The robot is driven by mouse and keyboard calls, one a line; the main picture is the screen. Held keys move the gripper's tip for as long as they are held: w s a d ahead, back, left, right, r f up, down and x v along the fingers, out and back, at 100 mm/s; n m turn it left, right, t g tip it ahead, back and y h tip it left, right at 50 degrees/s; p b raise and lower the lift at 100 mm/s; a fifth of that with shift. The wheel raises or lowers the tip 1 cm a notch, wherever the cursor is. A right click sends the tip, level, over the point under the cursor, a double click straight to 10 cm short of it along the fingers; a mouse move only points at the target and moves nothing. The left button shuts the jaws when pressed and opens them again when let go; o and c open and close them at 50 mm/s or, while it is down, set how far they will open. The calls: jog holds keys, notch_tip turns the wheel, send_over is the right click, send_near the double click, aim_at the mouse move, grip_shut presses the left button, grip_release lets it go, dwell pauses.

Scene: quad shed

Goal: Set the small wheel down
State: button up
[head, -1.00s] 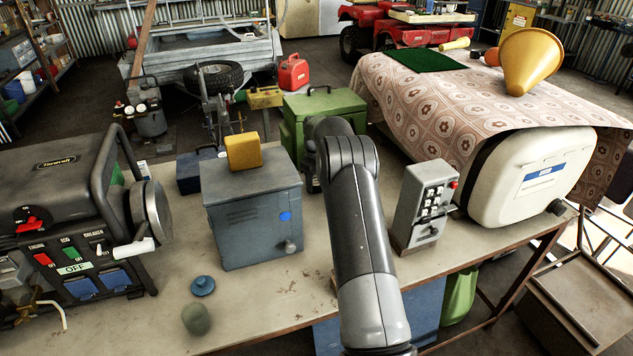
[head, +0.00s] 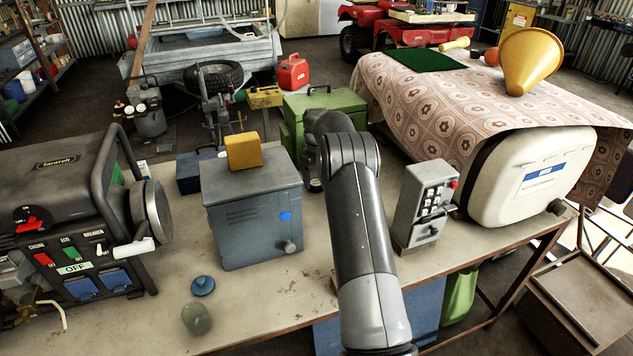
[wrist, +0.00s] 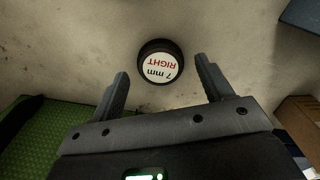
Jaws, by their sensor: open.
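A small dark round piece (wrist: 160,62), which I take to be the small wheel, rests on the bench in the wrist view. Its white top label reads "7 mm RIGHT" and appears upside down. My gripper (wrist: 162,70) is open, with one finger on each side of the piece and a visible gap to both. The piece lies at the fingertip end of the opening. In the head view my forearm hides the piece and most of my gripper.
A blue-grey metal cabinet (head: 252,222) stands left of my arm and a grey switch box (head: 422,205) right of it. A green case (head: 330,105) is behind. In the wrist view a green surface (wrist: 60,140) lies lower left and a brown block (wrist: 300,118) at right.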

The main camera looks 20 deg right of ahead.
aim_at(316, 182)
jog(key=s+a+r, duration=0.2)
jog(key=s+r, duration=0.1)
jog(key=r, duration=0.5)
jog(key=s+a+r+m+t, duration=0.1)
jog(key=s+a+r, duration=0.15)
jog(key=r, duration=0.45)
jog(key=s+a+r, duration=0.1)
jog(key=s+r, duration=0.2)
jog(key=r, duration=0.5)
jog(key=s+a+r+m+t, duration=0.1)
jog(key=s+a+r, duration=0.25)
jog(key=s, duration=0.25)
jog(key=s+a+r+t, duration=0.1)
jog(key=s+a+r, duration=0.1)
jog(key=s+r, duration=0.35)
jog(key=s+a+f+m+t, duration=0.1)
jog(key=s+a+f, duration=0.1)
jog(key=s, duration=0.8)
jog(key=s+a+f+m, duration=0.1)
jog(key=s+f, duration=0.2)
jog(key=s, duration=0.7)
jog(key=s+a+f+m+t, duration=0.1)
jog(key=s+a+f, duration=0.1)
jog(key=s, duration=0.8)
jog(key=shift+a+f+t, duration=0.3)
jog(key=shift+f, duration=0.15)
